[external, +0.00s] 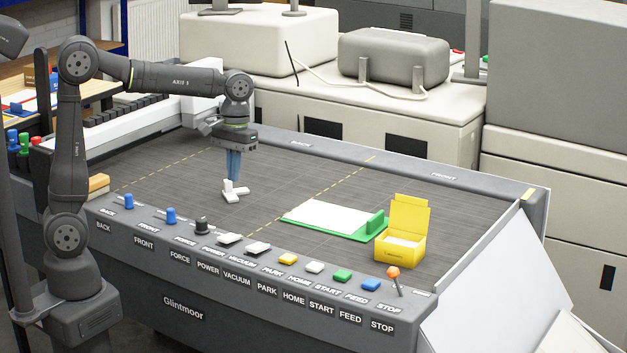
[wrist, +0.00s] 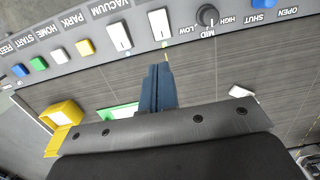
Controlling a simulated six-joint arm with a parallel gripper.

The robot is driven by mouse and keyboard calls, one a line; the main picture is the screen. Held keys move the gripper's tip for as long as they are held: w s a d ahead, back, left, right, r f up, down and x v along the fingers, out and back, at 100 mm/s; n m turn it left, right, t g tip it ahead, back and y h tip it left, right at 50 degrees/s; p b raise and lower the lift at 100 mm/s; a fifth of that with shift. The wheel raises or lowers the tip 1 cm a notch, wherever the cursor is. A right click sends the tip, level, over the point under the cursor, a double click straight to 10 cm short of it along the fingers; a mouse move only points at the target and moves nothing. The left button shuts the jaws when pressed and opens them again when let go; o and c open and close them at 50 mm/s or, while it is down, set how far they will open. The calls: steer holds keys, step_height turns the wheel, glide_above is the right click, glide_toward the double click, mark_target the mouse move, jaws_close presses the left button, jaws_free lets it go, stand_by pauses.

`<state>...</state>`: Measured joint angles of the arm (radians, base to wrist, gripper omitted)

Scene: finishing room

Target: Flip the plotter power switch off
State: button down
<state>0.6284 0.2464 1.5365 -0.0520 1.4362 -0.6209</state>
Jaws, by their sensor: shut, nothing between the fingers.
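The power switch is a white rocker (external: 230,239) on the plotter's front panel, above the POWER label. It also shows in the wrist view (wrist: 160,23), just beyond my fingertips, between a similar white rocker and the black force knob. I cannot tell which way it is tipped. My gripper (external: 232,180) has its blue fingers closed and empty, pointing down above the plotter bed behind the panel. The closed fingers also show in the wrist view (wrist: 158,68), apart from the switch.
The white vacuum rocker (external: 258,247) sits beside the power switch, with the black force knob (external: 202,225) on the other side. A small white piece (external: 234,193) lies on the bed near my fingertips. A green-edged board (external: 330,219) and a yellow box (external: 402,248) stand right.

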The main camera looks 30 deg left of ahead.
mark_target(224, 237)
steer(key=shift+s+a+r+g, duration=0.1)
steer(key=shift+s+a+g, duration=0.25)
steer(key=shift+s, duration=0.35)
steer(key=f, duration=0.4)
steer(key=s+f, duration=0.1)
steer(key=f, duration=0.4)
steer(key=s+f, duration=0.1)
steer(key=f, duration=0.4)
steer(key=shift+s+d, duration=0.1)
steer(key=shift+s+f, duration=0.15)
steer(key=shift+s, duration=0.05)
steer(key=shift+w, duration=0.1)
